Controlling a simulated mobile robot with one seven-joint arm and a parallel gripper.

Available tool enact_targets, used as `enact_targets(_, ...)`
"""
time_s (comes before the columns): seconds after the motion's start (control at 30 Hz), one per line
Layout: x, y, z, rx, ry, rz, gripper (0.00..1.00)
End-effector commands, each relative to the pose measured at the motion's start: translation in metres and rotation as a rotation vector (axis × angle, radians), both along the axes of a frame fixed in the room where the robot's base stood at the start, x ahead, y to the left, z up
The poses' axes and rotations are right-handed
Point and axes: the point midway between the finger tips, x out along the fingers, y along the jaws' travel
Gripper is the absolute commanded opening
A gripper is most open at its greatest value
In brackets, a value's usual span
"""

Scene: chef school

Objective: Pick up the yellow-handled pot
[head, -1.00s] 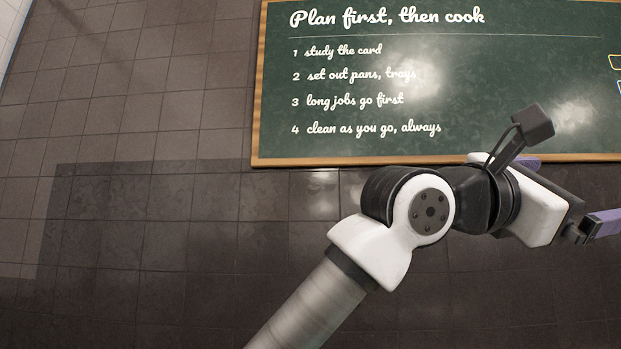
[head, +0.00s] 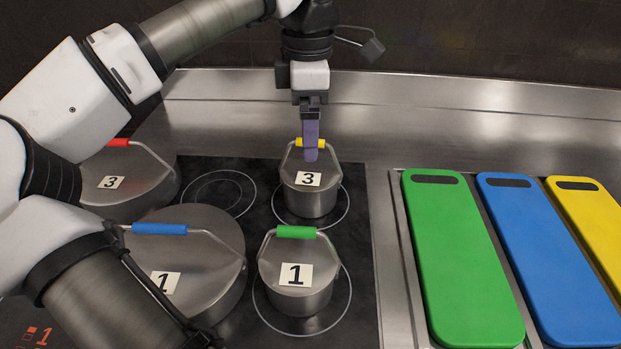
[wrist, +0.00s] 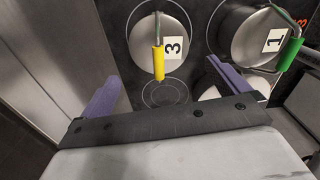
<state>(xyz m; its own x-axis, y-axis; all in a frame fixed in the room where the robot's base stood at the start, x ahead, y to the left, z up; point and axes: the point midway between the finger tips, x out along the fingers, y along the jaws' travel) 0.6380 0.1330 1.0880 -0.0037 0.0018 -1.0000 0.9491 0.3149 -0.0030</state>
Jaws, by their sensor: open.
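The yellow-handled pot (head: 310,200) is a small steel pot with a lid labelled 3, on the back right ring of the black hob. Its yellow handle grip (wrist: 158,63) shows upright in the wrist view, roughly midway across the gap between my fingers and farther off than the fingertips. My gripper (head: 311,155) points down over the pot, and in the head view its purple finger overlaps the yellow grip (head: 301,142). In the wrist view my gripper's purple fingers (wrist: 160,85) are wide apart, with nothing held. The exact height above the handle is hard to tell.
A small green-handled pot (head: 297,270) stands just in front. A large blue-handled pot (head: 205,265) and a red-handled pot (head: 150,185) stand to the left, partly behind my arm. Green (head: 460,260), blue (head: 545,260) and yellow (head: 590,215) boards lie at the right. A back left ring (head: 218,192) is empty.

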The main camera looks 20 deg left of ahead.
Motion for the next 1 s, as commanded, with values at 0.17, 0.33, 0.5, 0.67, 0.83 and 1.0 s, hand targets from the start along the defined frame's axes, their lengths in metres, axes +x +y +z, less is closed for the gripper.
enact_targets(0.17,0.000,0.000,-0.028,-0.002,-0.002,0.000,1.00)
enact_targets(0.33,0.000,-0.001,-0.039,-0.001,-0.003,0.000,1.00)
enact_targets(0.5,0.000,-0.002,-0.060,-0.002,0.000,-0.002,1.00)
enact_targets(0.67,0.001,-0.002,-0.083,-0.002,-0.003,-0.002,1.00)
enact_targets(0.83,0.001,-0.002,-0.090,-0.002,-0.005,-0.001,1.00)
enact_targets(1.0,0.001,-0.002,-0.089,-0.002,-0.005,-0.001,0.96)
